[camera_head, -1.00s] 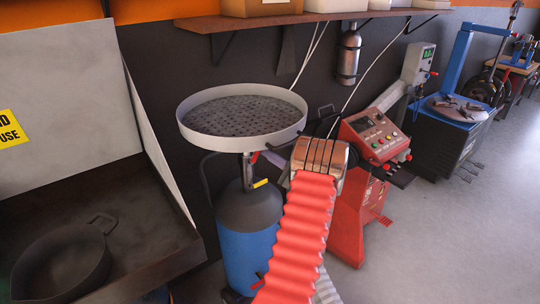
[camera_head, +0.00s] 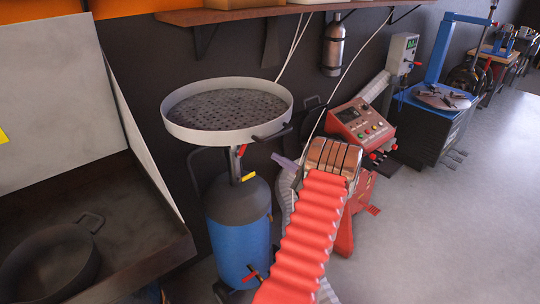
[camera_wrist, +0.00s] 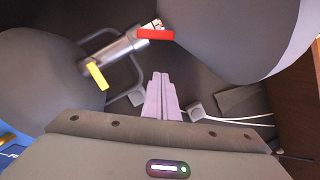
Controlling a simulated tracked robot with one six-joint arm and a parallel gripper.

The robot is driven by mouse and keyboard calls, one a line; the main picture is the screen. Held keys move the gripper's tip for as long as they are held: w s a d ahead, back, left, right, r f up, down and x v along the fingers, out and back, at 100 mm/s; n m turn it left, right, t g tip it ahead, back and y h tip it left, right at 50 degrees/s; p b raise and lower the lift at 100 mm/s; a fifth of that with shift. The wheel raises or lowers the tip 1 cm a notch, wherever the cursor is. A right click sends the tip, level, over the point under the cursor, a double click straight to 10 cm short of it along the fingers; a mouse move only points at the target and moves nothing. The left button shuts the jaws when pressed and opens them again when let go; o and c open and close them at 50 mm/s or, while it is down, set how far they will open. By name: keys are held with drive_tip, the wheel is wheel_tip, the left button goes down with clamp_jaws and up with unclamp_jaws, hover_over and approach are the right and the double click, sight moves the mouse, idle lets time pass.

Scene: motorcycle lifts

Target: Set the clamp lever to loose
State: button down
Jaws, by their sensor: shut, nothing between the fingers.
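A blue drum (camera_head: 238,240) with a grey top carries a metal stem (camera_head: 235,166) under a wide round pan (camera_head: 215,133). A red lever (camera_head: 241,151) sits high on the stem, just under the pan, and a yellow lever (camera_head: 248,177) sits lower. I cannot tell which is the clamp lever. In the wrist view the red lever (camera_wrist: 155,34) lies level, beyond the fingertips, and the yellow lever (camera_wrist: 97,76) is tilted to the left. My gripper (camera_wrist: 162,78) is shut and empty, apart from both levers. Its pale tips (camera_head: 281,161) show right of the stem in the head view.
A red machine with a control panel (camera_head: 360,121) stands behind my arm to the right. A dark bench (camera_head: 130,235) with a pan on it fills the left. A shelf (camera_head: 270,14) hangs above. The floor at right (camera_head: 460,230) is clear.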

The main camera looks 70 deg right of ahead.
drive_tip(key=shift+v, duration=0.95)
